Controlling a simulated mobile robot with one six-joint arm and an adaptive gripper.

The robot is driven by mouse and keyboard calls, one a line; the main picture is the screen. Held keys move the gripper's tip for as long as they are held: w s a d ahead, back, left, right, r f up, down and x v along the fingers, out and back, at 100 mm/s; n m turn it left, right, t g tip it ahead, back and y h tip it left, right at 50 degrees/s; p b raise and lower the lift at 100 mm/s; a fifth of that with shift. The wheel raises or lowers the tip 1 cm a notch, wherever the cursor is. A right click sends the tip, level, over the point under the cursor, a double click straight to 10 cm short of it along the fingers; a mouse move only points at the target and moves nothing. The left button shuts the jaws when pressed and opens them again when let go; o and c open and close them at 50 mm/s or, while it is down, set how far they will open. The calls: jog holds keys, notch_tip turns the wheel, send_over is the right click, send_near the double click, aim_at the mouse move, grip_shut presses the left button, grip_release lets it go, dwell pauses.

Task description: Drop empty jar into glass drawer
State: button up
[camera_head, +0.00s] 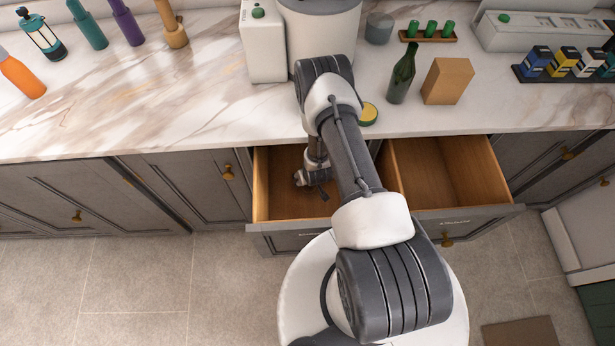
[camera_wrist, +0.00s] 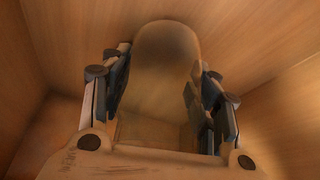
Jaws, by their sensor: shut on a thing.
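In the wrist view a clear, brownish-looking jar (camera_wrist: 166,50) sits between the two fingers of my gripper (camera_wrist: 160,85), which is shut on it. Wooden drawer walls surround them. In the head view my gripper (camera_head: 316,180) is down inside the left open drawer (camera_head: 272,170), and my arm hides the jar. The right open drawer (camera_head: 440,170) beside it looks empty where it shows. The labels on the drawer fronts are too small to read. I cannot tell whether the jar touches the drawer floor.
On the marble counter (camera_head: 200,110) above the drawers stand a green bottle (camera_head: 401,76), a cardboard box (camera_head: 447,81) and a round yellow-green lid (camera_head: 368,114). Several coloured bottles are at the far left. A rack of small boxes (camera_head: 563,63) is at the right.

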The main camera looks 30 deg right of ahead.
jog(key=o, duration=1.2)
jog(key=shift+r, duration=0.1)
jog(key=shift+r+p, duration=0.25)
jog(key=shift+p, duration=0.2)
jog(key=p+v, duration=0.3)
jog(key=v, duration=0.9)
jog(key=shift+r+p, duration=0.25)
jog(key=shift+p, duration=0.05)
